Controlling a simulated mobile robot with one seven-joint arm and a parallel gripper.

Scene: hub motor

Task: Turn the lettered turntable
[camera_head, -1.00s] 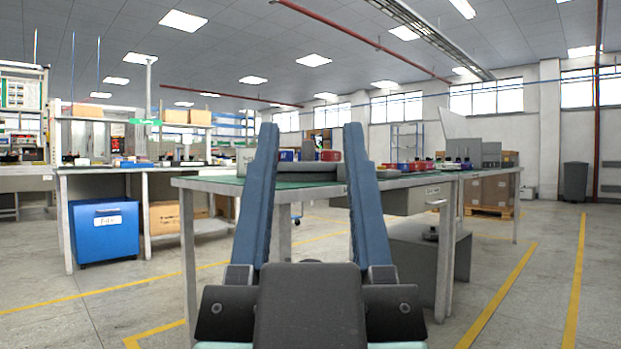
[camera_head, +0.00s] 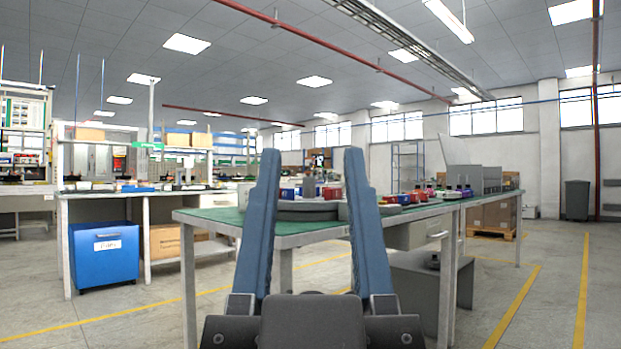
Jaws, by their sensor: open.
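The turntable (camera_head: 306,207) is a low grey disc on the green-topped workbench (camera_head: 222,215), seen nearly edge-on between my fingers. Small red and blue parts (camera_head: 290,193) and a grey upright piece stand on or just behind it. No letters are readable from this low angle. My gripper (camera_head: 312,155) is open and empty, its two long blue fingers pointing up in front of the bench. The fingers hide parts of the disc's sides. I cannot tell how far the fingertips are from the disc.
Red, blue and dark parts (camera_head: 405,197) line the bench to the right. A drawer (camera_head: 425,232) and a grey cabinet sit under it. A blue bin (camera_head: 104,252) stands under another bench at left. Open floor with yellow lines lies at right.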

